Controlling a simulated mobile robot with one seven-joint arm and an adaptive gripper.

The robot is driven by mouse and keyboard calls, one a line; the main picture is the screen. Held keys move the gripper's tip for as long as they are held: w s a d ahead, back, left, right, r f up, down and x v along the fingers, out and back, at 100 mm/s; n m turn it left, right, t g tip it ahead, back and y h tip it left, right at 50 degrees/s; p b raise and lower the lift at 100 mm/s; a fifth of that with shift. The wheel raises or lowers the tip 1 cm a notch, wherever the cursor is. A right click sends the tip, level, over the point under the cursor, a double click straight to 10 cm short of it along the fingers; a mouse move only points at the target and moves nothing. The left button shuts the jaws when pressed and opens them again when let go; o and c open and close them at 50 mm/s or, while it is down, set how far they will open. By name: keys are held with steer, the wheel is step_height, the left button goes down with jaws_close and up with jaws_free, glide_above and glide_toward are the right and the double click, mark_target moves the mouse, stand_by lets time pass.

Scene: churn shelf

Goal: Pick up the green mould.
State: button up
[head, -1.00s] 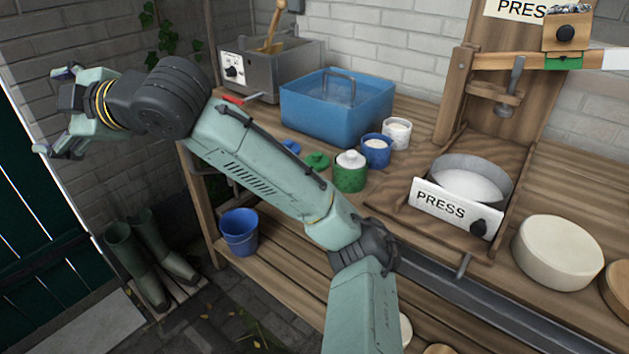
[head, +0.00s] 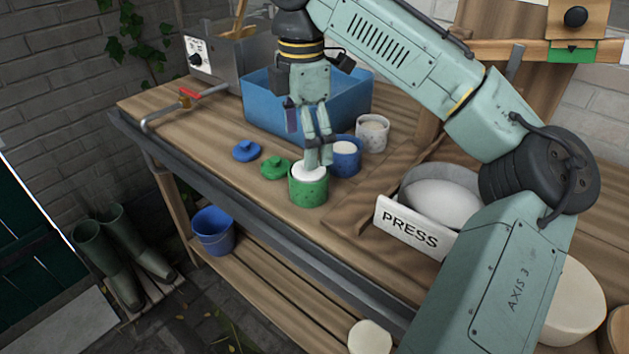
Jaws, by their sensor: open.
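The green mould (head: 308,190) stands upright on the wooden bench, with white contents showing at its top. A green lid (head: 275,168) lies on the bench just left of it. My gripper (head: 319,160) points down over the mould's far right rim, with its fingers close to the white top and partly covering it. The gripper is open and holds nothing. I cannot tell whether the fingers touch the mould.
A blue mould (head: 345,160) stands close behind on the right, partly covered by my fingers. A grey mould (head: 372,132) is beyond it. A blue lid (head: 246,151), a blue tub (head: 262,105) and a press sign (head: 409,228) surround the spot.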

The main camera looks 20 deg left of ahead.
mark_target(308, 176)
step_height(308, 176, down, 3)
steer(key=shift+f, duration=0.1)
steer(key=f, duration=0.2)
steer(key=d+f, duration=0.1)
steer(key=f, duration=0.1)
steer(key=shift+w+p, duration=0.1)
steer(key=shift+p, duration=0.2)
steer(key=shift+a+f, duration=0.15)
steer(key=shift+f, duration=0.4)
steer(key=shift+c, duration=0.6)
steer(key=c, duration=1.1)
steer(key=shift+r, duration=0.15)
steer(key=shift+r+p, duration=4.15)
steer(key=shift+r, duration=9.75)
